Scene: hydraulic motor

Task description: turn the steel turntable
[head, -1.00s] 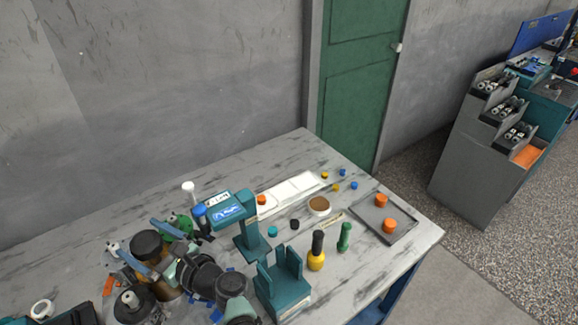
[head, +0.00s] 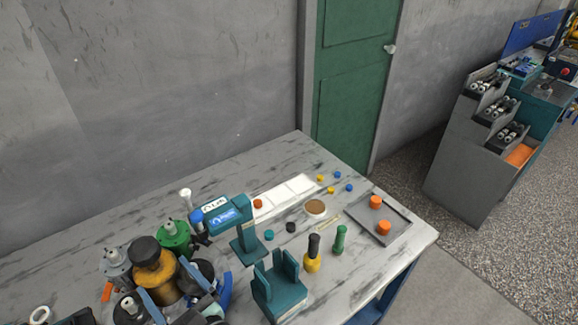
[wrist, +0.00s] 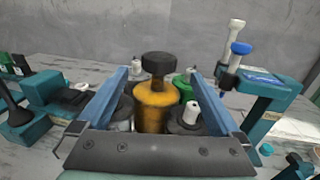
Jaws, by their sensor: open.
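The steel turntable itself is mostly hidden under the parts grouped on it. At the middle stands a yellow-orange cylinder (head: 155,283) with a black knob (head: 145,250) on top, also seen in the wrist view (wrist: 154,112). Around it stand a green canister (head: 175,236), a grey canister (head: 116,262) and dark-based ones with pale tops. My gripper (head: 161,277) is open, with its two blue fingers on the near side of the cylinder. In the wrist view, my gripper (wrist: 157,74) has the cylinder between its spread fingers, with visible gaps; I see no contact.
A teal stand (head: 243,235) with a labelled head rises just right of the group. A teal slotted holder (head: 278,292) and yellow and green bottles stand nearer right. A grey tray (head: 382,222) holds orange pieces. The table's left rear is clear.

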